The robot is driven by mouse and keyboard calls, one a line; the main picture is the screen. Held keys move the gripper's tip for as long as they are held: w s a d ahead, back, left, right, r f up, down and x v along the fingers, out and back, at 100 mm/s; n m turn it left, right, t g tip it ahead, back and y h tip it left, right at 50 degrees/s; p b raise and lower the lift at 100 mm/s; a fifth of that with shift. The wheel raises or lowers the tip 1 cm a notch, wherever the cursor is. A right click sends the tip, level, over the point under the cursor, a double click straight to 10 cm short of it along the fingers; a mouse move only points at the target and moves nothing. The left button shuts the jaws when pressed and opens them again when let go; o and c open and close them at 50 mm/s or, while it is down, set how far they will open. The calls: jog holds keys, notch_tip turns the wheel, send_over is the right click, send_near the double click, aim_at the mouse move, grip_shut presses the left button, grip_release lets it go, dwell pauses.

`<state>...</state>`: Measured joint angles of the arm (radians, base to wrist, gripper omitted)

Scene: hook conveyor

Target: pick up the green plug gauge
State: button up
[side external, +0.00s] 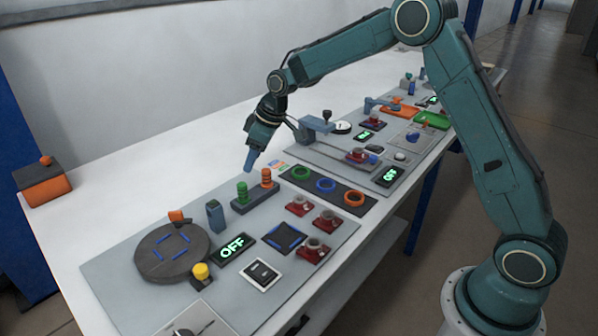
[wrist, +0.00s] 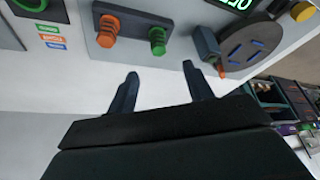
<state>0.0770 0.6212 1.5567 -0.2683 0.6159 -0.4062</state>
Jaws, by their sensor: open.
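The green plug gauge (side external: 242,190) stands upright in a dark block (side external: 256,198) on the grey board. An orange plug gauge (side external: 266,177) stands beside it in the same block. In the wrist view the green plug gauge (wrist: 157,41) is beyond my fingertips, with the orange one (wrist: 107,31) to its left. My gripper (wrist: 157,72) is open and empty, its two fingers apart. In the side view my gripper (side external: 250,160) is above and behind the block, clear of both gauges.
A blue-grey upright block (side external: 215,216) and a round dark turntable (side external: 172,252) stand left of the gauge block. Red fixtures (side external: 324,218) and a dark strip with coloured rings (side external: 326,186) lie to the right.

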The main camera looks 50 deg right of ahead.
aim_at(242, 184)
jog(key=x, duration=0.7)
jog(key=shift+f, duration=0.15)
jog(key=shift+a, duration=0.1)
jog(key=shift+x, duration=2.65)
jog(key=shift+w, duration=0.15)
jog(key=c, duration=1.1)
